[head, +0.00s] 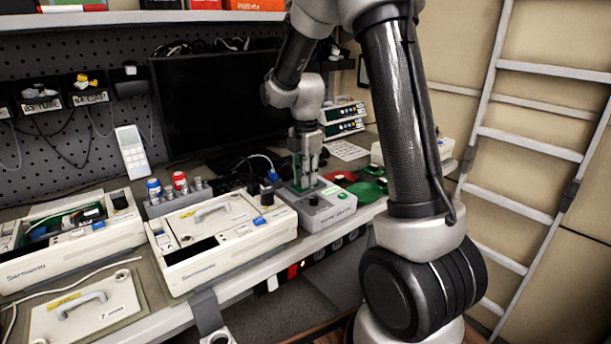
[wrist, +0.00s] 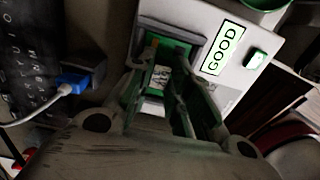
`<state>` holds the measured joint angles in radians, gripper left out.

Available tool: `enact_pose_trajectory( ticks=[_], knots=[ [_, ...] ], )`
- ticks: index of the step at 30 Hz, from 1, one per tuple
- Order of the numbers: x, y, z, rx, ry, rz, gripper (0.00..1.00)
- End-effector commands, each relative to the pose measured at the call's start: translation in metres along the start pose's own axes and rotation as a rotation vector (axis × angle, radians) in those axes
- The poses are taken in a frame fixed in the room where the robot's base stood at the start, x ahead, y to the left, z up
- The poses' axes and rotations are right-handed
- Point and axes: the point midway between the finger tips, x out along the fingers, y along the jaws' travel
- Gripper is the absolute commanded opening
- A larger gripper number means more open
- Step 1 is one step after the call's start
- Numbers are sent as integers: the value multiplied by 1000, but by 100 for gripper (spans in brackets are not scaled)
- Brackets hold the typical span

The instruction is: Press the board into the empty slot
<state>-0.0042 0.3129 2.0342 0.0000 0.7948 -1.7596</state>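My gripper (head: 308,178) points down over a grey tester box (head: 330,212) on the bench. Its fingers are closed about a green board (wrist: 160,76) with a silver patch, which stands at the tester's dark socket. The board's lower edge is hidden, so I cannot tell how deep it sits. In the wrist view the tester's screen (wrist: 223,48) reads GOOD, beside a green-lit button (wrist: 255,59). A cream pump (head: 222,240) with a handled cover lies left of the tester, with a dark opening in its front left part.
An opened pump (head: 70,236) stands farther left, with a removed cover (head: 86,308) in front. Red and blue capped bottles (head: 180,183) stand behind the middle pump. A dark monitor (head: 215,100) is at the back. Green and red round dishes (head: 368,190) lie right of the tester.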

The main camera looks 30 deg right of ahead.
Motion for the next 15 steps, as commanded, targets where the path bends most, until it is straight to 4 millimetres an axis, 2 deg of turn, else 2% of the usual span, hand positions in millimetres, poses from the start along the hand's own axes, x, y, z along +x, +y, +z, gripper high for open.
enact_pose_trajectory(
  ticks=[2, 8, 15],
  knots=[
    [0, 0, 0, 0, 0, 0, 0],
    [-2, 0, 0, 0, 0, 1, 0],
    [-20, 1, 0, 0, -1, 3, 0]
  ],
)
